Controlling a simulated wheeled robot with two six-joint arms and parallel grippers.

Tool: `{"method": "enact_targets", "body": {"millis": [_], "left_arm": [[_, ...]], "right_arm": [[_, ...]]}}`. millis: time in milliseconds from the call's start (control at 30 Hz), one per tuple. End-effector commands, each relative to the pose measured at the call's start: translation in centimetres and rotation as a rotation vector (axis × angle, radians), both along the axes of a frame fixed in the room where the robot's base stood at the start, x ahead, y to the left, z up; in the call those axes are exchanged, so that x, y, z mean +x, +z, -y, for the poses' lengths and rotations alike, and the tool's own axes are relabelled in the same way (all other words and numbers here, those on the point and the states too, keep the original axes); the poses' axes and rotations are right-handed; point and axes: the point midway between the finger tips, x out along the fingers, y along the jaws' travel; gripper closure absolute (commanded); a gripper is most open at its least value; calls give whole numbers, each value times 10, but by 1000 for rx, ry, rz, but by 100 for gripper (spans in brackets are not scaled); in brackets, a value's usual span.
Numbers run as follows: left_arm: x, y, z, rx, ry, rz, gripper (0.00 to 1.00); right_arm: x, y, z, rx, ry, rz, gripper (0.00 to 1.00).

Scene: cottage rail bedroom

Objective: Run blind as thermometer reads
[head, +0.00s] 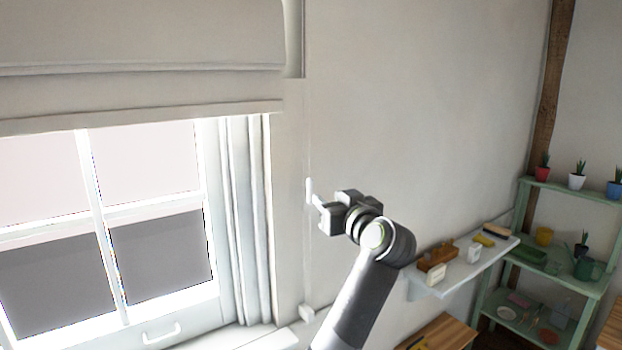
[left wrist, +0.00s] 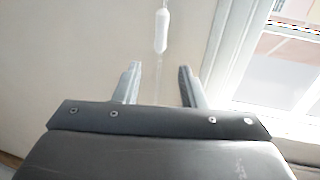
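A pale fabric blind (head: 150,88) hangs over the top of the window in the head view, its lower edge above the panes. A thin cord with a white pull (head: 309,189) hangs right of the window. My left gripper (head: 320,208) is at the pull's right. In the left wrist view the gripper (left wrist: 159,68) is open, with the white pull (left wrist: 162,31) beyond the fingertips and the thin cord running down between the fingers, not gripped. I cannot make out a thermometer. My right gripper is not in view.
A white wall shelf (head: 462,272) with small objects is right of my arm. A green shelf unit (head: 568,190) with potted plants stands at the far right. The window sill (head: 255,338) and a drawer-like handle (head: 162,334) are below. The wall around the cord is bare.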

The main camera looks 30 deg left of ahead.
Motion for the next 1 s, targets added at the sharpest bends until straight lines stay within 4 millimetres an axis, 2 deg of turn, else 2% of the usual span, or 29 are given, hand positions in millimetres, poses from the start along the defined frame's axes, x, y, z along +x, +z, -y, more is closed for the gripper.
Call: {"method": "enact_targets", "body": {"millis": [33, 433, 700, 1000], "left_arm": [[6, 5, -11, 5, 4, -2, 63], [52, 3, -79, 3, 2, -4, 63], [65, 1, -96, 1, -2, -1, 63], [66, 0, -97, 0, -2, 0, 63]], "right_arm": [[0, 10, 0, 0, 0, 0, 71], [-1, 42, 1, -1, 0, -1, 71], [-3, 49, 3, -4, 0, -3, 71], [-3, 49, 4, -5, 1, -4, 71]]}}
